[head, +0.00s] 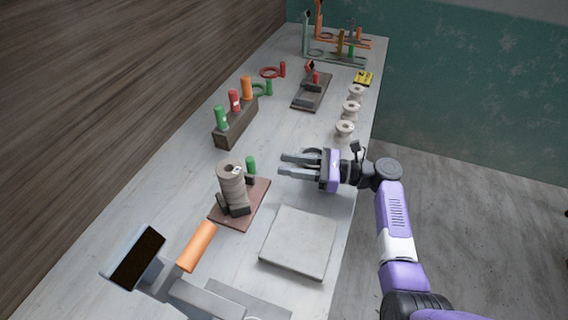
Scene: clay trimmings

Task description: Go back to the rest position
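My gripper (283,165) is above the pale table (185,165), right of its middle, with the fingers pointing left. The two fingers are apart, with nothing visible between them. My purple and white arm reaches in from the lower right. Below and left of the gripper, a stack of grey-beige round pieces (232,187) stands on a reddish-brown board (257,197). A green cylinder (251,164) stands behind the stack.
A pale square slab (299,241) lies in front of the gripper. Several beige spools (345,130) line the right edge. A brown block (237,124) holds coloured handles. A dark-screened device (138,258) and an orange cylinder (197,246) are near. Coloured stands (345,52) fill the far end.

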